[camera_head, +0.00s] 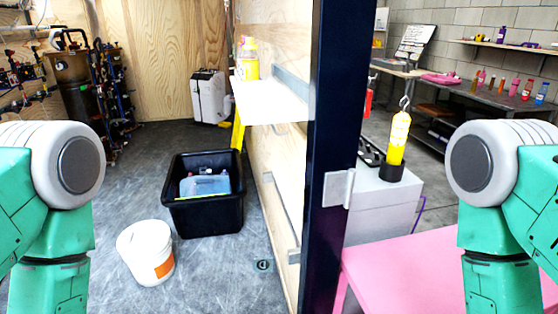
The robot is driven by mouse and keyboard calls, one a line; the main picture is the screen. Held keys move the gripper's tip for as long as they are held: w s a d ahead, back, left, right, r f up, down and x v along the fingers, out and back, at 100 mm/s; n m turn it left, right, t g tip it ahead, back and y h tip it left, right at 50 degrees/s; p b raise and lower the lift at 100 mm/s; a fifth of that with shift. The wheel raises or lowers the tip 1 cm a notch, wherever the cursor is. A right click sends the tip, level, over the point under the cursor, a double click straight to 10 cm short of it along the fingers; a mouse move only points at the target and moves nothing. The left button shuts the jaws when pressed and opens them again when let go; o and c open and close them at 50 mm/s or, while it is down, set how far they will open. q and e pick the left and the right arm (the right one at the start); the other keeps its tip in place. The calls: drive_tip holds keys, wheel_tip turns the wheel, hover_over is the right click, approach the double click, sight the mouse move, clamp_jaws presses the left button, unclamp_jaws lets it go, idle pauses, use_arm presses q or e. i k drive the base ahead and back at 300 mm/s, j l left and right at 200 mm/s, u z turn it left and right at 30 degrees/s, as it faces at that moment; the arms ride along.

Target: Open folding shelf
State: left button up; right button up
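A white shelf (266,101) stands out level from the plywood wall on the left side of the dark post, with a yellow bottle (248,60) on it. Below it, a second pale panel (289,188) runs along the same wall; I cannot tell whether it is a folded shelf. A pink flat surface (455,262) lies level at the lower right; its supports are mostly hidden. I cannot tell which of these is the folding shelf. My green and white arms show at both sides, but neither gripper is in view.
A dark upright post (338,110) with a metal plate stands in the middle. A black bin (207,214) and a white bucket (146,253) sit on the grey floor. A grey cabinet (383,207) holds a yellow cylinder (397,138). Benches line the back right.

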sight(288, 141)
drive_tip(key=i+j+z, duration=0.1)
drive_tip(key=j+z, duration=0.3)
drive_tip(key=i+j+z, duration=0.1)
drive_tip(key=z, duration=0.3)
drive_tip(key=j+z, duration=0.75)
